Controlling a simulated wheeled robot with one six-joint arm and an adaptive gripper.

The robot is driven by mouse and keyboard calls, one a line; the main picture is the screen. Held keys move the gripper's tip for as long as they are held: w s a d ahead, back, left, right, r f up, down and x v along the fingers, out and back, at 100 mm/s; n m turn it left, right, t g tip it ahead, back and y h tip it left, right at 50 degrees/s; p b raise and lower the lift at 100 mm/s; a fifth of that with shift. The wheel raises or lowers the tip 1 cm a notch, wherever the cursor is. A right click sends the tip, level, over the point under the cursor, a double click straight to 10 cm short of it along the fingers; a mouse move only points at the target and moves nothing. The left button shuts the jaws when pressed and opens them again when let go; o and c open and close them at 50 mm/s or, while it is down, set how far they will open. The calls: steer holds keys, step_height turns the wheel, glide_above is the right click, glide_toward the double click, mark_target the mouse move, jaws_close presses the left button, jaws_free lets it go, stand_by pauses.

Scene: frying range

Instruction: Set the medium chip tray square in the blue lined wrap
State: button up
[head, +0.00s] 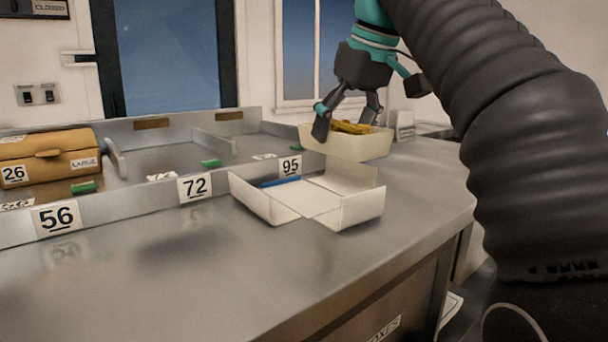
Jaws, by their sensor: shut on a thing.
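The chip tray (345,145) is a pale, open-topped tray with yellow chips (352,127) in it. My gripper (345,122) is shut on the tray and holds it up, above and behind the open wrap. The wrap (310,199) is a white open box form with raised flaps and a blue strip (281,182) at its back left. It lies on the steel counter near the label 95. The tray overlaps the wrap's back flap in the picture; I cannot tell the exact gap between them. The tray's size marking does not show.
A brown box (48,155) labelled 26 and LARGE stands at the left in a bay. Low steel dividers and number labels 56 (59,217), 72 (195,187) and 95 (290,166) line the counter. The counter's front (200,270) is clear.

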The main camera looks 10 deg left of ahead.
mark_target(310, 148)
steer(key=a+f, duration=0.1)
steer(key=a, duration=0.1)
steer(key=w+a+f, duration=0.1)
steer(key=a+f, duration=0.2)
steer(key=a, duration=0.1)
steer(key=shift+w+a+f, duration=0.15)
steer(key=shift+w+a, duration=0.15)
steer(key=shift+w, duration=0.05)
steer(key=shift+f+b, duration=1.15)
steer(key=shift+f, duration=0.7)
steer(key=shift+f, duration=0.1)
steer(key=o, duration=1.2)
steer(key=shift+f, duration=0.1)
steer(key=shift+o, duration=0.2)
steer(key=p+v, duration=0.2)
steer(key=v, duration=0.4)
steer(key=shift+v, duration=0.95)
